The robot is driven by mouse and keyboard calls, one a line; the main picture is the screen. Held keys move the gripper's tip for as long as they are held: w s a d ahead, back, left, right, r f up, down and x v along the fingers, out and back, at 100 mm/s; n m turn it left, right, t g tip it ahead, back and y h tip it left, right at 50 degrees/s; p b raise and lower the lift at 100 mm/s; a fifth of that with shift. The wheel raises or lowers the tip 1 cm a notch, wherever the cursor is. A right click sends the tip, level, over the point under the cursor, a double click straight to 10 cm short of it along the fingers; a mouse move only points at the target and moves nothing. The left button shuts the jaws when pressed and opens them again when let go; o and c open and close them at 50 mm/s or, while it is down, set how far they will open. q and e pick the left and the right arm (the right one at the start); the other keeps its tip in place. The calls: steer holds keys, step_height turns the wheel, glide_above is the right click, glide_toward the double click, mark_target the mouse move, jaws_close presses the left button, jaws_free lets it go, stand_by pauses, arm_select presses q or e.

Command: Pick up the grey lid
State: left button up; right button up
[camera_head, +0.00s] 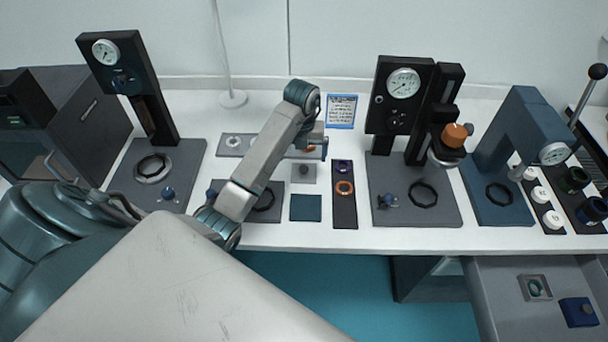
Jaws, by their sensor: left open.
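A small grey square lid (303,173) with a dark knob lies on the white table, just behind a dark blue square plate (306,208). My left arm reaches in from the left across the table. Its left gripper (312,151) points down just behind the grey lid and apart from it in the picture; it is open. The fingertips are small and partly hidden by the wrist, so their height above the table is hard to tell. My right gripper is not in view.
A dark strip (344,214) with rings lies right of the lid. A black gauge press (388,97) stands further right, another gauge stand (126,75) at left. An open drawer (494,304) at lower right holds two small square items.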

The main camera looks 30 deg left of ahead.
mark_target(304, 170)
arm_select(q)
steer(key=f, duration=0.1)
steer(key=f+b, duration=0.1)
steer(key=f, duration=0.1)
steer(key=shift+w+b, duration=0.3)
steer(key=shift+w+f+b, duration=0.1)
steer(key=shift+f+b, duration=0.3)
step_height(304, 170, down, 4)
steer(key=b, duration=0.3)
steer(key=shift+w+a+b, duration=0.1)
steer(key=shift+w+b, duration=0.05)
steer(key=shift+b, duration=0.2)
steer(key=shift+f, duration=0.25)
steer(key=shift+r, duration=0.1)
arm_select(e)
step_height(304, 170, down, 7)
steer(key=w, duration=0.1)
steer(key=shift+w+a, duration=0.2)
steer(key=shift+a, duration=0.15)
arm_select(q)
steer(key=shift+c, duration=0.7)
steer(key=c, duration=0.7)
steer(key=shift+c, duration=1.2)
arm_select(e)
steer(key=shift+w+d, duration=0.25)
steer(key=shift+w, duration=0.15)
